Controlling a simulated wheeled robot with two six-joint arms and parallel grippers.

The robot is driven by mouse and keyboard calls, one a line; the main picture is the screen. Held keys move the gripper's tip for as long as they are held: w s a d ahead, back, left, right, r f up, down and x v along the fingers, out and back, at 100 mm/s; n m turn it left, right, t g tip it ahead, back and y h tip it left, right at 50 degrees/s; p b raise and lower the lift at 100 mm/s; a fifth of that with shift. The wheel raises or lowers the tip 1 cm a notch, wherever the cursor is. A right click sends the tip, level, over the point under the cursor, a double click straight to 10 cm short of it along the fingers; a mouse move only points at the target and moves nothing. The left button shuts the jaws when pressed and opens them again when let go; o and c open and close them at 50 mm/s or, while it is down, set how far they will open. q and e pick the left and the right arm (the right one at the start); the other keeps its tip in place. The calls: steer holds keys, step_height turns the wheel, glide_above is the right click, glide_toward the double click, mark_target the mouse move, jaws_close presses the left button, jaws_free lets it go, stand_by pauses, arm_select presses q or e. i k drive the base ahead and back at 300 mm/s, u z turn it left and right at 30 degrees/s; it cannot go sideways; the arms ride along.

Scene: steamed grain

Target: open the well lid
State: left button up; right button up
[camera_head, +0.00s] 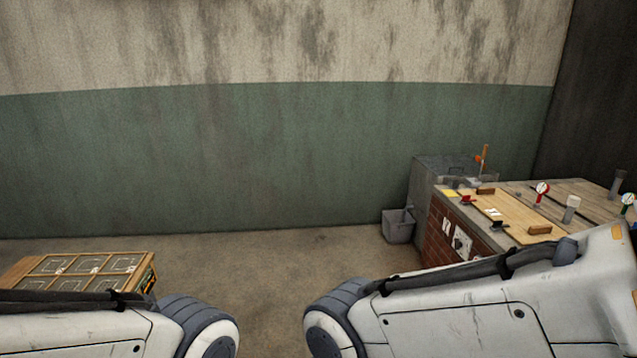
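A flat light-wood board (513,211) with a wooden block handle at each end lies on top of the brick counter (447,240) at the right. It looks like the well lid, and it lies flat over the counter top, so what is under it is hidden. Small dark red and black clamp-like pieces sit along its near left edge. Neither gripper shows.
A grey bin (398,226) stands on the floor left of the counter. A grey metal box (440,172) stands behind the counter. Gauges and short pipes rise at the counter's right. A low wooden case with panels (92,268) is at the left. The floor between is clear.

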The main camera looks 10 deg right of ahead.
mark_target(442, 166)
steer(key=z, duration=0.15)
steer(key=i, duration=2)
steer(key=z, duration=0.55)
steer(key=i, duration=2.05)
steer(key=z, duration=0.5)
steer(key=i, duration=1.6)
steer(key=z, duration=0.15)
